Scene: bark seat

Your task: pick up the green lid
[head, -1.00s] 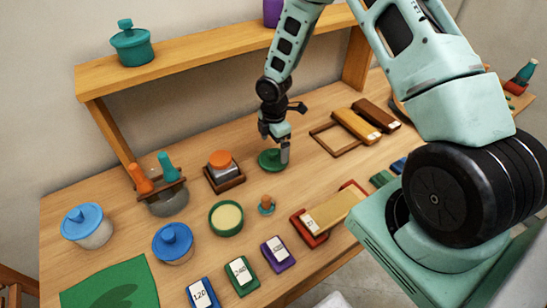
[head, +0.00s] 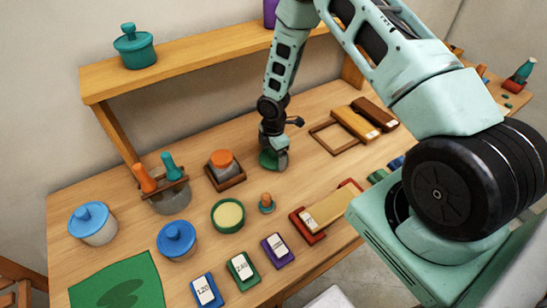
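The green lid (head: 266,159) lies on the wooden table behind the small orange-knobbed peg, partly hidden by my gripper. My gripper (head: 274,162) points down right at the lid, with its fingers low over or around it. The lid's knob is hidden, and I cannot tell whether the fingers are closed on it. An open green round tin (head: 228,216) with pale yellow contents stands nearer the front.
A wooden frame (head: 333,138) and wooden blocks (head: 355,124) lie to the right. A shelf (head: 200,68) runs behind.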

